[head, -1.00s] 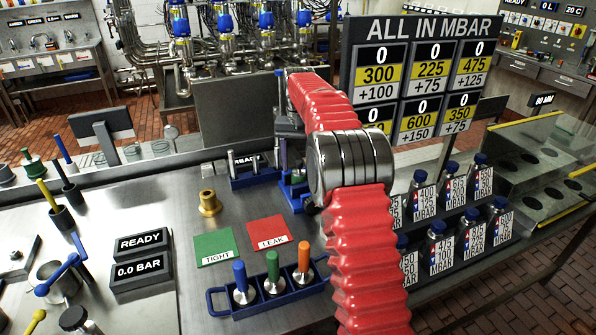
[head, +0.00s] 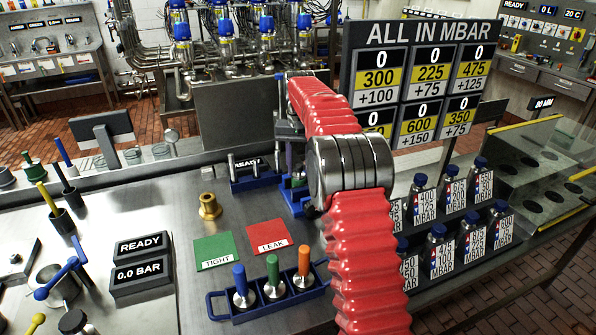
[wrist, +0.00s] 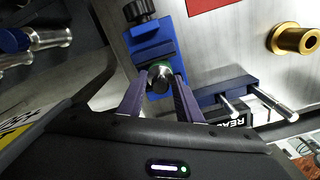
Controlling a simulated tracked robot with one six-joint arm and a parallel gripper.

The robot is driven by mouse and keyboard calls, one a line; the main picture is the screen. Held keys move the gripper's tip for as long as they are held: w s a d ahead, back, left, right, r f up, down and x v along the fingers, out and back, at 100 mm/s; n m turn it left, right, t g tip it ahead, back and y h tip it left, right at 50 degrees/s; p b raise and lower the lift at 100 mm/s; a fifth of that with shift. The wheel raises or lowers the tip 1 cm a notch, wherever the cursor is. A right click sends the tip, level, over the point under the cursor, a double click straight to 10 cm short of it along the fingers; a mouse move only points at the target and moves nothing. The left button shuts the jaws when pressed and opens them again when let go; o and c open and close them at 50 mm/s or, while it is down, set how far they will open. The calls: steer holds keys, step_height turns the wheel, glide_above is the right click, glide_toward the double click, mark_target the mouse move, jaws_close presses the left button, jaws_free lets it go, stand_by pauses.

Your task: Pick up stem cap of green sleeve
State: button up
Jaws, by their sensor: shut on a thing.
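In the wrist view, my gripper (wrist: 160,86) is shut on a small dark and silver round cap (wrist: 159,79), with one purple-grey finger on either side. A green ring (wrist: 155,70) shows just behind the cap, at a blue clamp fixture (wrist: 153,42) with a black knob. I cannot tell whether the cap is still seated on the green part. In the head view, the blue fixture (head: 294,200) is partly hidden behind my red-sleeved arm, and the fingertips are not clearly visible.
A blue tray (head: 243,314) holds blue, green and orange stems. Green TIGHT (head: 214,247) and red LEAK (head: 267,233) cards lie behind it. A brass fitting (head: 208,206) and a small blue rack (head: 252,183) stand nearby. Labelled bottles (head: 437,250) fill the right side.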

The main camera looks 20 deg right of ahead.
mark_target(299, 165)
step_height(299, 165, up, 9)
steer(key=shift+r, duration=0.5)
stand_by(0.8)
